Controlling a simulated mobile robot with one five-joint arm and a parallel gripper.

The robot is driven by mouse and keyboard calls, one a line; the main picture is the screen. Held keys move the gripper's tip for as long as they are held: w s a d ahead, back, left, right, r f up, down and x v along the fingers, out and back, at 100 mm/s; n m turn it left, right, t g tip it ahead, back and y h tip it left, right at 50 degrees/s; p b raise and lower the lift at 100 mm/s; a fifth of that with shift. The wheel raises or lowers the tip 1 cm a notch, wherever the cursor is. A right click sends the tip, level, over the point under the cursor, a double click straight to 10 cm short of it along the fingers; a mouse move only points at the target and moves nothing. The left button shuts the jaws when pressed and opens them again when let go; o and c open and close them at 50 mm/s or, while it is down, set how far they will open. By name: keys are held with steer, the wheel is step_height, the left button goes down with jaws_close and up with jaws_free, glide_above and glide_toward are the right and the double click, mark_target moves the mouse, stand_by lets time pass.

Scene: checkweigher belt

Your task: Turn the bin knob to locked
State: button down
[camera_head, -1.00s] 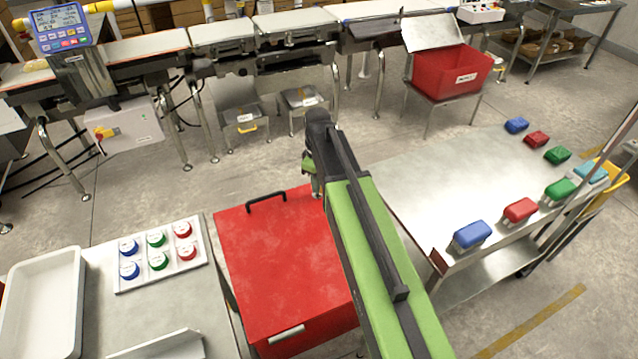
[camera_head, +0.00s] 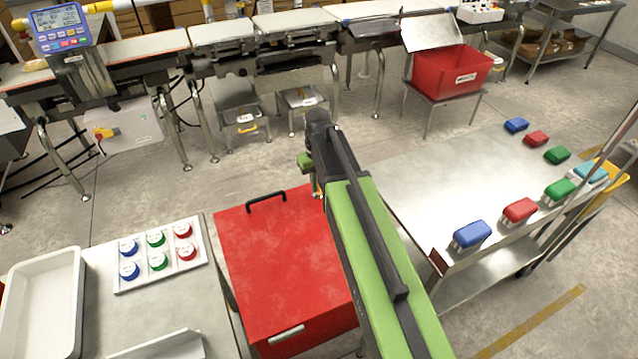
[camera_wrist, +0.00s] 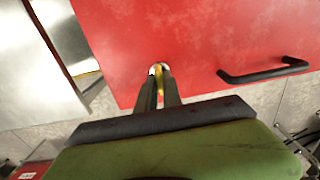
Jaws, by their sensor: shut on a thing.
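The closed red bin (camera_head: 275,265) stands at the middle bottom of the head view, with a black handle (camera_head: 266,197) on its flat top. The red top also fills much of the wrist view (camera_wrist: 210,40). My gripper (camera_wrist: 159,69) is shut on a small yellow knob (camera_wrist: 159,80) at the bin's edge. Only a narrow strip of the knob shows between the fingers. In the head view my arm hides most of that spot. No lock marking is readable, so I cannot tell the knob's setting.
A table with colored round caps (camera_head: 157,239) and a white tray (camera_head: 42,300) stands left of the bin. A metal cart (camera_head: 430,185) with colored blocks stands close on the right. The conveyor (camera_head: 220,33) runs across the back, beyond open floor.

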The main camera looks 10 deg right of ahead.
steer(key=shift+w, duration=0.1)
stand_by(0.4)
steer(key=c, duration=1.5)
jaws_free()
step_height(320, 180, up, 17)
steer(key=p, duration=1.7)
steer(key=shift+r, duration=0.2)
steer(key=shift+f, duration=0.1)
